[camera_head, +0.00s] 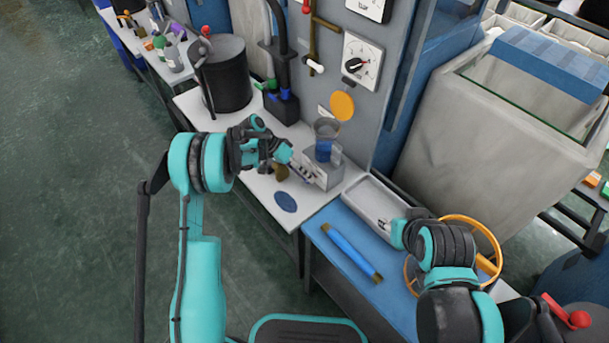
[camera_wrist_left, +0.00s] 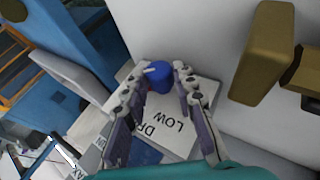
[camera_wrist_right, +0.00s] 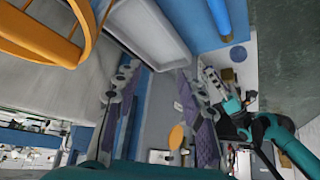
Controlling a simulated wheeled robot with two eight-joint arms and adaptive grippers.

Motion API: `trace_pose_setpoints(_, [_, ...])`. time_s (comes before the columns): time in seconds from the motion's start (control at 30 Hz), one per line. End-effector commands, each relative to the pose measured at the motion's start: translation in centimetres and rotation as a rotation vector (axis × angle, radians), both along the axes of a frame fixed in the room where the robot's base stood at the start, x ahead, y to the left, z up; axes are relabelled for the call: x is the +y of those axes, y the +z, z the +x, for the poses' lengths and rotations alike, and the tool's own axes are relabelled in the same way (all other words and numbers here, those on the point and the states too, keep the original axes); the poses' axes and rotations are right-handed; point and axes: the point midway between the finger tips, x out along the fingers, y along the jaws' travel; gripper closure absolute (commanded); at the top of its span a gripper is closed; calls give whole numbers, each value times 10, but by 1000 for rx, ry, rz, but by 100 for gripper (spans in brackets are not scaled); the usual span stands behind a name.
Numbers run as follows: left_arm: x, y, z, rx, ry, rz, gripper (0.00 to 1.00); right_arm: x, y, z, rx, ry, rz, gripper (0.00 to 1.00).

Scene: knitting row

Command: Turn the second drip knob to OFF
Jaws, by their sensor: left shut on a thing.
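A blue knob (camera_wrist_left: 158,75) with a white pointer mark sits on a pale panel in the left wrist view, the mark pointing to the left. My left gripper (camera_wrist_left: 162,72) is shut on the knob, one finger on each side. A white label (camera_wrist_left: 176,122) below reads "LOW" and a partly covered "DR". In the head view my left gripper (camera_head: 298,168) is at the front of a small grey box (camera_head: 328,170), where the fingers hide the knob. My right gripper (camera_wrist_right: 158,85) is open and empty, well away from the box.
A brass fitting (camera_wrist_left: 265,52) stands close to the left gripper. A clear beaker with blue liquid (camera_head: 325,145) stands on the box. A grey tray (camera_head: 375,208), a blue rod (camera_head: 350,252) and a yellow handwheel (camera_head: 490,250) are to the right. A black canister (camera_head: 224,75) stands behind.

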Motion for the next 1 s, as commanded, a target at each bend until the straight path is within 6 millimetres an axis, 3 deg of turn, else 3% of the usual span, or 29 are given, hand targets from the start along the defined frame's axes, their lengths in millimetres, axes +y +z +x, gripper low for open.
trace_pose_setpoints(0.03, [0, 0, 0, 0, 0, 1, 100, 0, 0, 0, 0, 0, 0, 60])
trace_pose_setpoints(0.07, [0, 0, 0, 0, 0, 1, 65, 0, 0, 0, 0, 0, 0, 60])
trace_pose_setpoints(0.1, [0, 0, 0, 0, 0, 1, 55, 0, 0, 0, 0, 0, 0, 60])
trace_pose_setpoints(0.13, [0, 0, 0, 0, 0, 1, 52, 0, 0, 0, 0, 0, 0, 60])
trace_pose_setpoints(0.53, [6, 6, 1, -1, 1, 2, 52, 0, 0, 0, 0, 0, 0, 60])
trace_pose_setpoints(1.0, [66, 75, 11, 0, 1, 2, 52, 0, 0, 0, 0, 0, 0, 60])
